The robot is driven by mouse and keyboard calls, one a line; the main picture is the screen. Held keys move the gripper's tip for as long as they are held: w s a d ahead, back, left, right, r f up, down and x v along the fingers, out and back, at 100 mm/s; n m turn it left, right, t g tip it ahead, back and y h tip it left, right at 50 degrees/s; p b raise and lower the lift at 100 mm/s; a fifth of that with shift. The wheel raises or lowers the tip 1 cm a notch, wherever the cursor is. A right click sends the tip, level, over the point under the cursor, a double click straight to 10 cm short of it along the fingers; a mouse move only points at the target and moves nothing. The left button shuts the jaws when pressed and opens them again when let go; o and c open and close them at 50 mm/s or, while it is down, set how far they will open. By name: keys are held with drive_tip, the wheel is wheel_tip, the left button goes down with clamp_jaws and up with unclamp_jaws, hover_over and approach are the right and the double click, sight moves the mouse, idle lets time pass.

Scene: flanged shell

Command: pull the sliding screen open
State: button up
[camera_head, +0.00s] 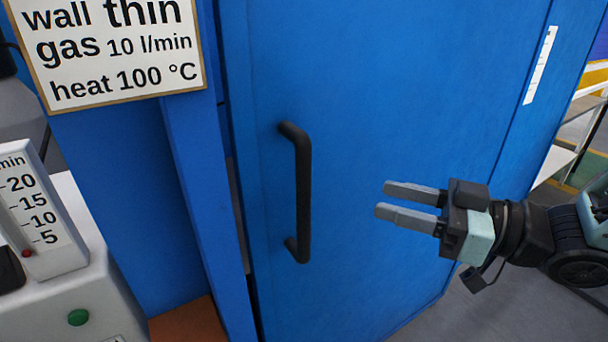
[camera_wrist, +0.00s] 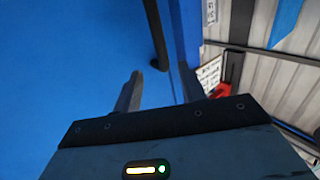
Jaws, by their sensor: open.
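The sliding screen (camera_head: 400,110) is a large flat blue panel filling the middle of the head view. Its black upright bar handle (camera_head: 303,190) stands near its left edge. The handle also shows in the wrist view (camera_wrist: 155,32), top centre, beyond the fingertips. My gripper (camera_head: 381,199) is right of the handle in the head view, fingers pointing left towards it. It is open and empty, with a clear space between fingertips and handle. In the wrist view the two fingers (camera_wrist: 162,80) are apart, and the handle's line falls between them.
A blue frame post (camera_head: 205,200) stands left of the screen, with a narrow dark gap between. A sign (camera_head: 110,50) hangs upper left. A pale unit with a flow gauge (camera_head: 35,215) and green button (camera_head: 78,317) stands lower left. A white rack (camera_head: 575,130) is far right.

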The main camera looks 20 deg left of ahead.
sight(304, 178)
drive_tip(key=a+p, duration=0.1)
drive_tip(key=a, duration=0.3)
drive_tip(key=w+a+p, duration=0.1)
drive_tip(key=a, duration=0.4)
drive_tip(key=a+p, duration=0.1)
drive_tip(key=a, duration=0.4)
drive_tip(key=shift+w+a, duration=0.1)
drive_tip(key=shift+w, duration=0.25)
clamp_jaws()
drive_tip(key=shift+w, duration=0.1)
